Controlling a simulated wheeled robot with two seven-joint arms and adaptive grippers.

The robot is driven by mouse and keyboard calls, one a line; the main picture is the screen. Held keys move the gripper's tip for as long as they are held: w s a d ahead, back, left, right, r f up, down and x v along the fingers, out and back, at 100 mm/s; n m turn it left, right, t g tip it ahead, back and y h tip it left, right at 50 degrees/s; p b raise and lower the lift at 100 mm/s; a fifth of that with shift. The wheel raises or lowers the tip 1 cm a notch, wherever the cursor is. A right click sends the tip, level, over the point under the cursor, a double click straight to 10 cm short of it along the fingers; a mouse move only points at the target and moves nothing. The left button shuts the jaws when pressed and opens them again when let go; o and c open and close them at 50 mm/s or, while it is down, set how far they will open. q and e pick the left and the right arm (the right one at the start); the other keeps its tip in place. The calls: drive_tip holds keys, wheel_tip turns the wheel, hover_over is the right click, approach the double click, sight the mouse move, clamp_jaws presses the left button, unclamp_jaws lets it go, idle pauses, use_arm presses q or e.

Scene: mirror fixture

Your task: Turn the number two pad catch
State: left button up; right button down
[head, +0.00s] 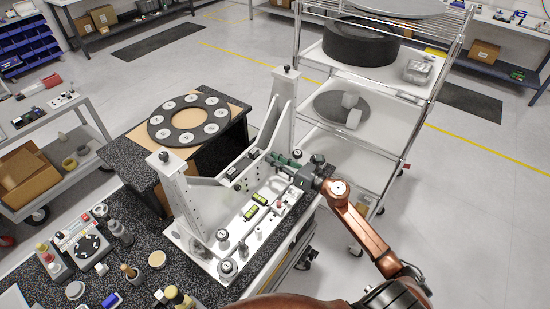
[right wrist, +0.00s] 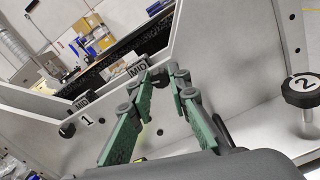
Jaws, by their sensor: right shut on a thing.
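A white fixture (head: 178,207) with two uprights stands on the dark speckled bench. Two small black pads marked MID sit along its slanted edge, the nearer-to-2 pad (head: 253,153) and the nearer-to-1 pad (head: 231,173). In the right wrist view these are the upper MID pad (right wrist: 138,68) and the lower MID pad (right wrist: 80,102). My right gripper (head: 273,157) comes in from the right. Its green fingertips (right wrist: 160,74) are shut on the number two pad catch beside the upper MID pad; the fingers mostly hide the catch. My left gripper is out of view.
A black ring with round discs (head: 158,128) lies behind the fixture. A wire-sided cart (head: 408,125) stands close at right. Small parts crowd the bench front left.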

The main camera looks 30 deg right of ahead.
drive_tip(key=shift+d+f+m+p, duration=0.1)
drive_tip(key=shift+m+p, duration=3.75)
drive_tip(key=shift+m, duration=3.05)
drive_tip(key=c, duration=1.8)
unclamp_jaws()
